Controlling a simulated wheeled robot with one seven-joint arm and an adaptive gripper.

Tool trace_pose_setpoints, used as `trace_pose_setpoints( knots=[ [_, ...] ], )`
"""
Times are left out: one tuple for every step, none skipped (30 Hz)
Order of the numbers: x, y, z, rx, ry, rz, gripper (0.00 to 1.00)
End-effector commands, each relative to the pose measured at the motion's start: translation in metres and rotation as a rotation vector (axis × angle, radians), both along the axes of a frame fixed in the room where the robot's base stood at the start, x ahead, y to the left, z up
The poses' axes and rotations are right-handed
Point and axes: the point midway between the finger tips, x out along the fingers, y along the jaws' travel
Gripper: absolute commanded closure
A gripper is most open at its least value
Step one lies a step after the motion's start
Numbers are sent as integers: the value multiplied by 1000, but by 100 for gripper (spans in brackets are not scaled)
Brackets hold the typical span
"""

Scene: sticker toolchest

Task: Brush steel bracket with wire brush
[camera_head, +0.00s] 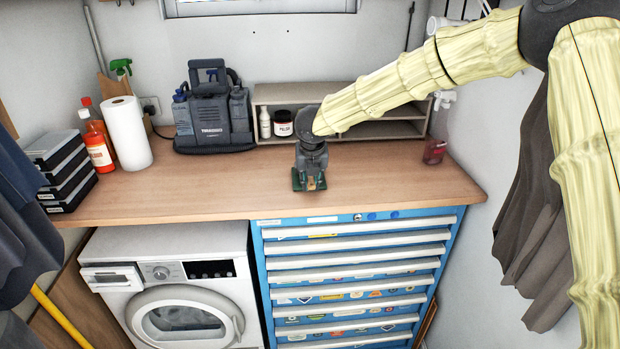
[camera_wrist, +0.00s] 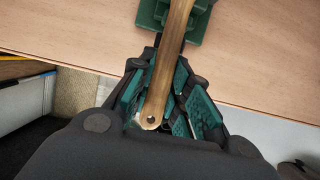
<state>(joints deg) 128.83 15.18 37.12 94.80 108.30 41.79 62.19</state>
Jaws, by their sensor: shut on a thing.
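The wire brush shows as a long wooden handle (camera_wrist: 161,90) with a hole in its near end in the wrist view. My gripper (camera_wrist: 166,88) is shut on this handle, its green-padded fingers on either side. In the head view my gripper (camera_head: 310,172) points down over the front part of the workbench. A green block-like fixture (camera_wrist: 197,28) lies under the far part of the handle, and it also shows in the head view (camera_head: 297,183). The brush's bristles are out of sight. I cannot make out the steel bracket.
The wooden worktop (camera_head: 220,185) is clear to the left and right of my gripper. A grey shelf (camera_head: 400,130), a dark machine (camera_head: 212,125), a paper roll (camera_head: 127,135) and black cases (camera_head: 62,175) stand behind and left. A red cup (camera_head: 434,152) stands right.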

Motion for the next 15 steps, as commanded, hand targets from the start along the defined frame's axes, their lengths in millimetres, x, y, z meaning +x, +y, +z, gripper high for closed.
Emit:
trace_pose_setpoints(
  knots=[
    [-1, 0, -1, 0, 2, 0, 100],
    [-1, 0, -1, 0, 1, 0, 100],
    [-1, 0, -1, 0, 1, 0, 100],
    [-1, 0, -1, 0, 1, 0, 100],
    [0, 0, -1, -1, 1, -1, 100],
    [0, 0, -1, -1, 1, -1, 100],
    [0, 0, -1, 0, 1, -1, 100],
    [0, 0, 0, -1, 1, -1, 100],
    [1, 0, 0, 0, 1, -1, 100],
    [1, 0, 0, 0, 1, -1, 100],
    [2, 0, 0, 0, 1, -1, 100],
    [4, 0, 1, 1, 1, -2, 100],
    [6, 0, 1, 1, 1, -2, 100],
    [7, 0, 2, 1, 0, -2, 100],
    [10, 0, 2, 1, 1, -2, 100]
  ],
)
